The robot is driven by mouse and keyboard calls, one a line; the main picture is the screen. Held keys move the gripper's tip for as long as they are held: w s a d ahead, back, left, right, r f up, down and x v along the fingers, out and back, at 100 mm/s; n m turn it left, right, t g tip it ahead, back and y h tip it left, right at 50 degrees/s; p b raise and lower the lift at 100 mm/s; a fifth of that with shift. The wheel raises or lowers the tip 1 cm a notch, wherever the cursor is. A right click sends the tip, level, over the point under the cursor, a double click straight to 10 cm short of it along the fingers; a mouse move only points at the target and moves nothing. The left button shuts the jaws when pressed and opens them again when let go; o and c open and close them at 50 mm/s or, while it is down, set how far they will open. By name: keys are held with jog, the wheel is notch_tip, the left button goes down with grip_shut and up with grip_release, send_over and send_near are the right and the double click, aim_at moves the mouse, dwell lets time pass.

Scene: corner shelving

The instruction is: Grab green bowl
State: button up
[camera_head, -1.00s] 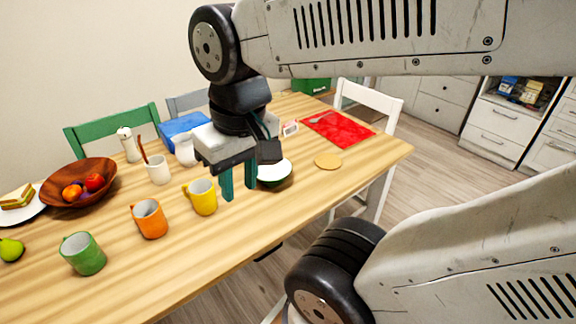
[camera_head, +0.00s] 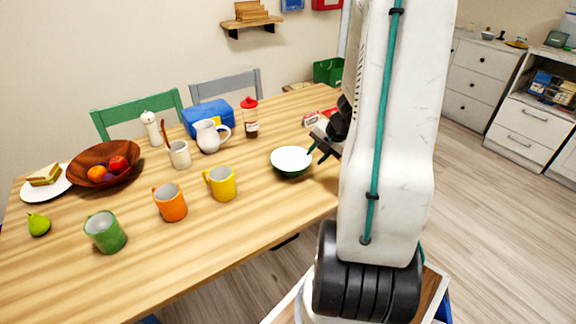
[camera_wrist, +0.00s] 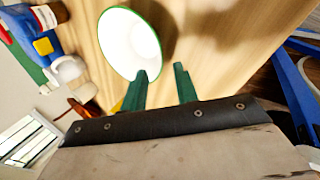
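The green bowl (camera_head: 290,170) stands upright on the wooden table, with a white inside and a dark green outside. In the wrist view the bowl (camera_wrist: 130,43) is at the upper left, its white inside facing the camera. My gripper (camera_head: 318,152) is at the right side of the bowl, tilted toward its rim. In the wrist view my gripper (camera_wrist: 160,72) shows two green fingers set apart, with nothing held between them. The left finger overlaps the near rim of the bowl and the right finger is outside it. I cannot tell whether a finger touches the bowl.
A yellow mug (camera_head: 222,185), an orange mug (camera_head: 171,203) and a green mug (camera_head: 105,233) stand left of the bowl. A white pitcher (camera_head: 209,138) and a red-capped bottle (camera_head: 250,122) are behind. The table (camera_head: 265,215) in front of the bowl is clear.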

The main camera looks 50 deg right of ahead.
jog(key=shift+w+d+f+m, duration=0.15)
jog(key=shift+f+m, duration=0.1)
jog(key=shift+f, duration=0.3)
jog(key=shift+w+d+f+m, duration=0.15)
jog(key=shift+f+m, duration=0.1)
jog(key=shift+f, duration=0.3)
jog(key=x, duration=0.6)
jog(key=shift+w+a+r, duration=0.1)
jog(key=shift+a+r, duration=0.05)
grip_shut()
